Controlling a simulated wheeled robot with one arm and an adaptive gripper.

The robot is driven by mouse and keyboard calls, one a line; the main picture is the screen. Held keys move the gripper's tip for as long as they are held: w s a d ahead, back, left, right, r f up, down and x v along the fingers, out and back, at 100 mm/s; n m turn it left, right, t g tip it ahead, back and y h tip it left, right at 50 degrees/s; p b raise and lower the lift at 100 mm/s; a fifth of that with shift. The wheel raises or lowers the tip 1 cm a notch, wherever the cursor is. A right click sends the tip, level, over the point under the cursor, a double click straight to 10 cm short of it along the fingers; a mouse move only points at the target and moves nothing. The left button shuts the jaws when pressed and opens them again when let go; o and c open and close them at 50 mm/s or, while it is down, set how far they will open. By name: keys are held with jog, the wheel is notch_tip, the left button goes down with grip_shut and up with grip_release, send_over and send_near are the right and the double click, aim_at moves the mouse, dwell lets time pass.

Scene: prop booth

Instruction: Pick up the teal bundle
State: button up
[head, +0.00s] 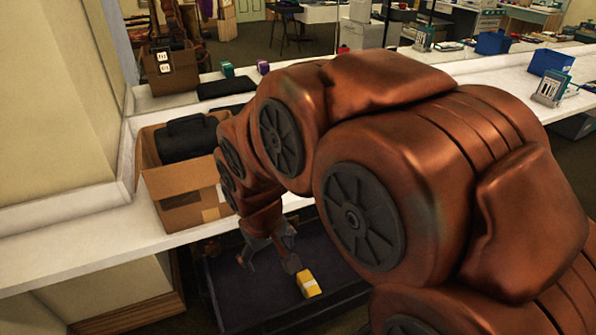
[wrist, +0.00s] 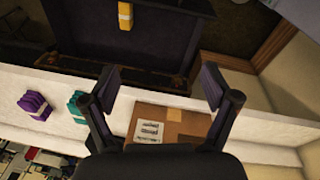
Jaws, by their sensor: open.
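The teal bundle (head: 227,69) stands on the white counter behind the cardboard box in the head view, left of a purple bundle (head: 263,67). In the wrist view the teal bundle (wrist: 76,104) lies just left of my left finger, which seems to hide part of it. My gripper (head: 268,262) points down over the dark bin in the head view, in front of the counter and well away from the teal bundle. In the wrist view my gripper (wrist: 161,82) has its fingers wide apart with nothing between them.
A yellow bundle (head: 308,284) lies in the dark bin (head: 232,290) below the counter. An open cardboard box (head: 168,187) holding a black bag (head: 186,138) stands on the white counter (head: 85,232). A flat black case (head: 226,87) lies near the teal bundle. My arm hides much of the counter.

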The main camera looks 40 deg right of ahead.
jog(key=w+d+f+t+h, duration=0.1)
jog(key=w+d+f+t, duration=0.2)
jog(key=w+d, duration=0.3)
jog(key=w+d+f+m+t+h+b, duration=0.1)
jog(key=w+d+f+t, duration=0.2)
jog(key=w+d, duration=0.4)
jog(key=w+d+f+m+t+h+b, duration=0.1)
jog(key=w+d+f+t, duration=0.2)
jog(key=d, duration=1.7)
jog(key=shift+w+d+f+t, duration=0.15)
jog(key=shift+w+t, duration=0.4)
jog(key=shift+w, duration=0.55)
jog(key=shift+w+a+f+t, duration=0.1)
jog(key=shift+w+t, duration=0.45)
jog(key=shift+w, duration=0.55)
jog(key=shift+d+t, duration=0.4)
jog(key=shift+d, duration=0.2)
jog(key=shift+p+x, duration=1)
jog(key=shift+x, duration=2.85)
jog(key=shift+w+r, duration=0.1)
jog(key=shift+r, duration=0.1)
jog(key=shift+c, duration=0.4)
jog(key=shift+a+f, duration=0.1)
jog(key=c, duration=1.4)
